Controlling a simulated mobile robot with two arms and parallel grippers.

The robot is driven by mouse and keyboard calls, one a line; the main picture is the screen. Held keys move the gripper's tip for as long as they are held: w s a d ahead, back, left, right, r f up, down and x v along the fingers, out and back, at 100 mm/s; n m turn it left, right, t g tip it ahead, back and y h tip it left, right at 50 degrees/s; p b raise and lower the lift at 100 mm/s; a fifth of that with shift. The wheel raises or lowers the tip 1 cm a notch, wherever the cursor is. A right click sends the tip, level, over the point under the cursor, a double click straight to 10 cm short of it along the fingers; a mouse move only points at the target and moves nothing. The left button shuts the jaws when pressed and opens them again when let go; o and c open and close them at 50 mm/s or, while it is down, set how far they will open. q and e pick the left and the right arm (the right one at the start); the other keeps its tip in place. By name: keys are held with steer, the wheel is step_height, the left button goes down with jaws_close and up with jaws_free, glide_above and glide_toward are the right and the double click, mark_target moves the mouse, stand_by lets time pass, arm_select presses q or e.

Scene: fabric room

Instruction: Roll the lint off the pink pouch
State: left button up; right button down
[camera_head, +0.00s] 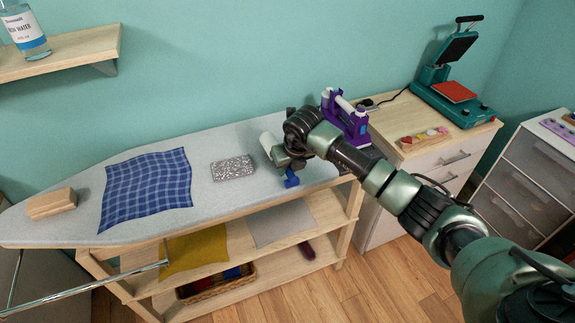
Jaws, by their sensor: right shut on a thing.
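A small rectangular pouch (233,168) lies flat on the ironing board (90,228), right of the blue plaid cloth. It looks speckled grey and white all over; little pink can be made out. My right gripper (284,160) is above the board to the right of the pouch, shut on a lint roller. The white roller head (267,141) sticks out at the upper left of the gripper, and the blue handle end (291,179) shows below it. The roller appears apart from the pouch. My right arm and wrist hide the middle of the roller. My left gripper is not in view.
The blue plaid cloth (147,188) and a wooden block (51,204) lie left on the board. A purple device (345,117) with white rolls stands behind my right wrist. A wooden cabinet (410,185) bears a teal heat press (452,92). A shelf (60,55) hangs upper left.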

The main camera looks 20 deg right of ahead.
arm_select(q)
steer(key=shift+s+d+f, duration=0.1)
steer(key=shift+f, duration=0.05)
arm_select(e)
steer(key=shift+f, duration=0.1)
stand_by(0.4)
arm_select(q)
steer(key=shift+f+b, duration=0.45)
steer(key=shift+b, duration=0.1)
arm_select(e)
steer(key=shift+f, duration=0.5)
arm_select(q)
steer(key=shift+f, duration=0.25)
arm_select(e)
steer(key=shift+s+d+f, duration=0.1)
steer(key=shift+s+f, duration=0.05)
steer(key=shift+f, duration=0.05)
